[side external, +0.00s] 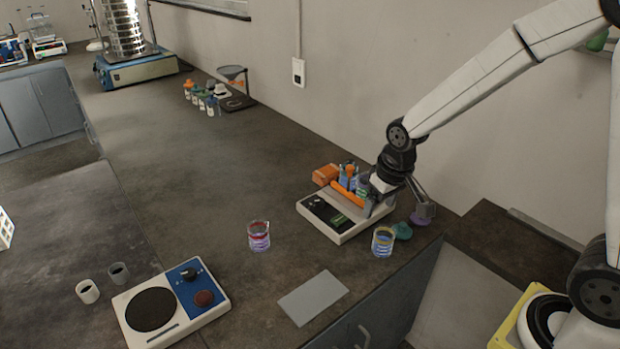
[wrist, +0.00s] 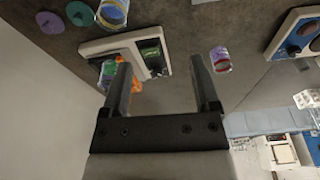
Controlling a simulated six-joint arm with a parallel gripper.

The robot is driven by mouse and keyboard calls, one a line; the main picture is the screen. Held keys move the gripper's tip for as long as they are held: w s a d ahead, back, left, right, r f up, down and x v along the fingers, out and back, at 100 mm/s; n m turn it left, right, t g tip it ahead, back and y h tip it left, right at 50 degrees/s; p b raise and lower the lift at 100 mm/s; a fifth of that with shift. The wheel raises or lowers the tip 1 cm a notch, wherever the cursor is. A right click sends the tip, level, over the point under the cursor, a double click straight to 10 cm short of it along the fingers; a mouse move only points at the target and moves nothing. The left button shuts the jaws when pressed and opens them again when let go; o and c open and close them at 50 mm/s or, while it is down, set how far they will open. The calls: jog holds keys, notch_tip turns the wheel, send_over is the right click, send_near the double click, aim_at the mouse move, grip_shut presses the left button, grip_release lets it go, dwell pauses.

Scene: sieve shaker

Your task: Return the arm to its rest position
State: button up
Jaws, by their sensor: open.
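My gripper (wrist: 161,62) is open in the wrist view. Its two dark fingers are apart, with nothing held between them. In the side view, my arm reaches in from the upper right. Its wrist and gripper are low over the right end of the bench, by a white and black instrument (side external: 345,232). That instrument also shows beyond the fingers in the wrist view (wrist: 100,46). In the side view my fingertips are partly hidden among the coloured items there, so I cannot tell whether they touch anything.
Beakers (side external: 383,242) (side external: 259,236) stand in front. A hotplate (side external: 172,305) and grey sheet (side external: 313,297) lie nearer. The sieve shaker (side external: 135,68) stands far left. The wall is behind; the bench middle is clear.

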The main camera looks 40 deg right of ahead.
jog(key=s, duration=0.9)
jog(key=shift+a+f+n, duration=0.35)
jog(key=shift+n, duration=0.05)
